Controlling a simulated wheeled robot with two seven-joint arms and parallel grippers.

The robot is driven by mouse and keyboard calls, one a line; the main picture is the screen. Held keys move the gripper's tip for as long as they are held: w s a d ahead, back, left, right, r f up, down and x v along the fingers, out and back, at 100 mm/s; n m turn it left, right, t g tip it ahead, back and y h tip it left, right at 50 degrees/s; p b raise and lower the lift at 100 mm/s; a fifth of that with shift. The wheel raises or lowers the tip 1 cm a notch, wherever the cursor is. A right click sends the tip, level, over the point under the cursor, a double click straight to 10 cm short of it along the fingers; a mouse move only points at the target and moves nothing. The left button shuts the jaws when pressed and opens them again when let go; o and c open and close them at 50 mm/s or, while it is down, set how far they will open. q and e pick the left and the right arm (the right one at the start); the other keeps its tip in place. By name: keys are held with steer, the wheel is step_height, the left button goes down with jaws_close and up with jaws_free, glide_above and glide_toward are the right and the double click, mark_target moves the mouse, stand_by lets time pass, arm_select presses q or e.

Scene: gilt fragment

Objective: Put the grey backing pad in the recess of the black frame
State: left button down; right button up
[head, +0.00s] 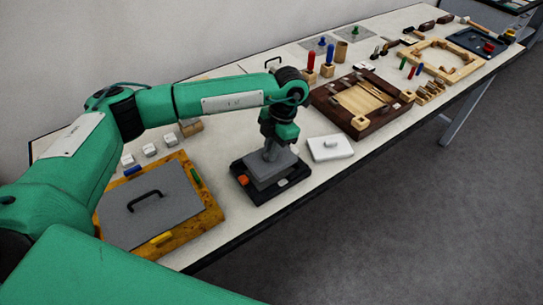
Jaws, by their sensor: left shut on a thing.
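The black frame (264,198) lies on the pale bench, just right of the board with a black handle. The grey backing pad (262,171) is a grey block over the frame and hides most of its recess. My left gripper (272,152) reaches down from above and is shut on the upper part of the pad. The pad covers the middle and back of the frame. I cannot tell whether its underside touches the recess. An orange piece (243,181) and a small white piece (282,183) show on the frame's front part. My right gripper is not in view.
A grey panel with a black handle (180,205) lies in a yellow-brown wooden frame (213,214) at left. A white lidded block (330,147) sits close to the right. A dark brown wooden frame (327,111) lies beyond. The bench's front edge is near.

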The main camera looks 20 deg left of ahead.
arm_select(q)
steer(key=shift+f, duration=0.6)
step_height(320, 180, down, 3)
steer(key=shift+f+p, duration=0.15)
steer(key=shift+p, duration=0.4)
steer(key=shift+f+b, duration=0.25)
steer(key=shift+b, duration=0.05)
steer(key=c, duration=1.4)
jaws_free()
steer(key=shift+r, duration=0.1)
steer(key=shift+c, duration=0.2)
